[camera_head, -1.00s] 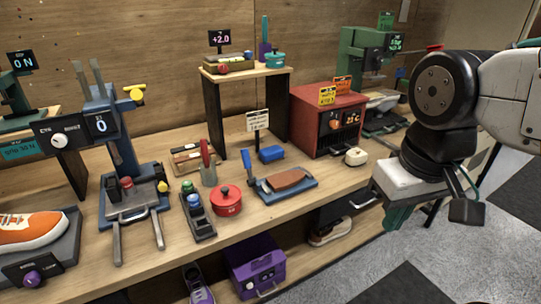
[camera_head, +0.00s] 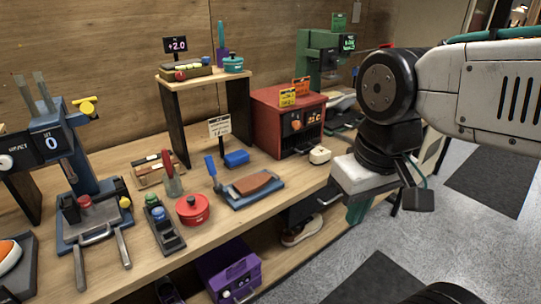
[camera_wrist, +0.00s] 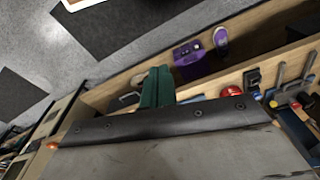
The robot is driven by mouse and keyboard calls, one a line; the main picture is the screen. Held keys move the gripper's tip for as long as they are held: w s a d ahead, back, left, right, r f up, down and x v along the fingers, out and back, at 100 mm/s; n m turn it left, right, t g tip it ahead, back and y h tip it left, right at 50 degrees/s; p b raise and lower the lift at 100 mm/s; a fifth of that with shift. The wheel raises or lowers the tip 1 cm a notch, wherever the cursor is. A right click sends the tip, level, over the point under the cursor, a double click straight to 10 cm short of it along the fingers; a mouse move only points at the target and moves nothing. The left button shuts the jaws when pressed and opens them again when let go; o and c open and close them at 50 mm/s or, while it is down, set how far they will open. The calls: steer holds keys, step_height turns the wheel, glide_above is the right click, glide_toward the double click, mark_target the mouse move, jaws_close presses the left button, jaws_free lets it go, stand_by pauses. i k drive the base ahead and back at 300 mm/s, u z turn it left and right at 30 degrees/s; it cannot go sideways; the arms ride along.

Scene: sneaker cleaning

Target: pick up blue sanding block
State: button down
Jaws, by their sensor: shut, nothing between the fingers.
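The blue sanding block (camera_head: 236,158) is the small blue block lying on the wooden bench top, just below a small white sign. My gripper (camera_head: 358,210) hangs at the right, beyond the bench's front edge and well apart from the block. Its green fingers are together and hold nothing. The gripper also shows in the wrist view (camera_wrist: 156,86), pointing toward the bench. I cannot make out the blue block in the wrist view.
A blue tray with a brown pad (camera_head: 252,183) lies in front of the block. A red pot (camera_head: 192,209), a red oven-like box (camera_head: 285,125) and a raised wooden shelf (camera_head: 205,83) stand near. A purple box (camera_head: 230,270) is below the bench. Grey floor is free at right.

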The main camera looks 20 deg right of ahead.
mark_target(234, 160)
steer(key=u, duration=0.05)
steer(key=k, duration=0.6)
steer(key=z, duration=0.8)
steer(key=i, duration=1.35)
steer(key=u, duration=0.7)
steer(key=i, duration=0.5)
steer(key=u, duration=0.55)
